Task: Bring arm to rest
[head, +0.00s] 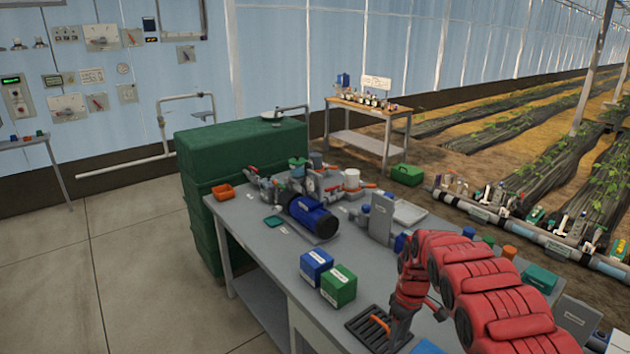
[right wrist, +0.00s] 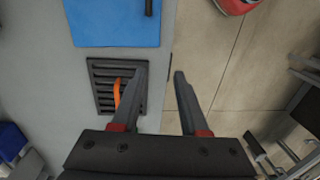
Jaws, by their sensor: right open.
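My right arm (head: 490,290) is red and reaches in from the right of the head view, bent down at the wrist over the front of the grey workbench (head: 255,240). My right gripper (right wrist: 161,72) is open, with nothing between its fingers in the right wrist view. It is above the bench edge, beside a dark slotted grate (right wrist: 103,75). An orange curved piece (right wrist: 117,92) shows at the grate, partly hidden by one finger; it also shows in the head view (head: 379,323). My left gripper is in neither view.
A blue flat piece (right wrist: 115,22) lies beside the grate. Blue (head: 316,265) and green (head: 339,285) boxes stand on the bench behind it, with a blue motor (head: 311,216) farther back. Open floor (right wrist: 230,75) lies past the bench edge.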

